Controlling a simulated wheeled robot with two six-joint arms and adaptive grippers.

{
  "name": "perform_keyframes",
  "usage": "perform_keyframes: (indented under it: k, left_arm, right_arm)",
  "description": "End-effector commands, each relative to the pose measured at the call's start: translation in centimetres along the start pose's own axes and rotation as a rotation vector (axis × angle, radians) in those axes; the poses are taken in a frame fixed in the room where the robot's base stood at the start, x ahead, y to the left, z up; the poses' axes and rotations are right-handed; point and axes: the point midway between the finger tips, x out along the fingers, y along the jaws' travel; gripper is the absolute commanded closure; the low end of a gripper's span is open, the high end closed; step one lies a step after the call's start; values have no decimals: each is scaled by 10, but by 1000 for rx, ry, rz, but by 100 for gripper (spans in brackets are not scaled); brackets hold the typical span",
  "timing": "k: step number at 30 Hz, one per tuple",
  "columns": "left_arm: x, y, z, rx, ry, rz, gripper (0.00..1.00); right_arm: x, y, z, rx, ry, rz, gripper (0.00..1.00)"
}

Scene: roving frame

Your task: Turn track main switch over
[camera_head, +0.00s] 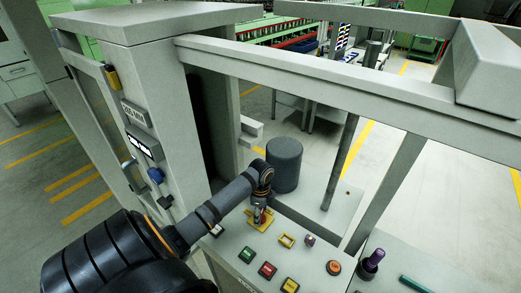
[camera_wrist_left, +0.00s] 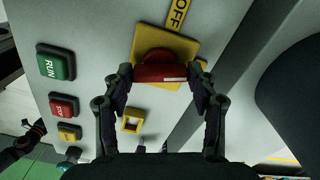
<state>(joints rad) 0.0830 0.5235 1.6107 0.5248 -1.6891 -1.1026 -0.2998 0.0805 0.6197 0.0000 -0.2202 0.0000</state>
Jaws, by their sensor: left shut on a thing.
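The track main switch is a red rotary knob (camera_wrist_left: 160,71) on a yellow plate (camera_wrist_left: 183,45). The word OFF shows on a yellow strip above the plate in the wrist view. The knob's bar lies across that picture, with a pale mark toward its right end. In the head view the yellow plate (camera_head: 260,224) is on the sloped desk, and the gripper partly hides the knob. My left gripper (camera_wrist_left: 161,80) has its fingertips on both ends of the knob and is shut on it; it also shows in the head view (camera_head: 262,212).
A green RUN button (camera_wrist_left: 56,62), a red button (camera_wrist_left: 64,107) and a yellow button (camera_wrist_left: 69,133) sit beside the switch. A yellow square frame (camera_head: 287,240), an orange button (camera_head: 333,267) and a purple-topped lever (camera_head: 372,262) are farther right. A dark cylinder (camera_head: 285,165) stands behind the desk.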

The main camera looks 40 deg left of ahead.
Motion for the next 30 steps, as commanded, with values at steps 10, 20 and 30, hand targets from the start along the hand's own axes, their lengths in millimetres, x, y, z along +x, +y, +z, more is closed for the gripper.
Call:
perform_keyframes:
  k: [10, 20, 30]
  left_arm:
    - [-2, -1, -1, 238, 3, -4, 73]
    - [-1, -1, -1, 341, 3, -4, 73]
    - [-1, -1, -1, 355, 3, -3, 73]
  right_arm:
    - [-7, 0, 0, 0, 0, 0, 65]
    - [-8, 0, -1, 0, 0, 0, 65]
    - [-8, 0, -1, 0, 0, 0, 65]
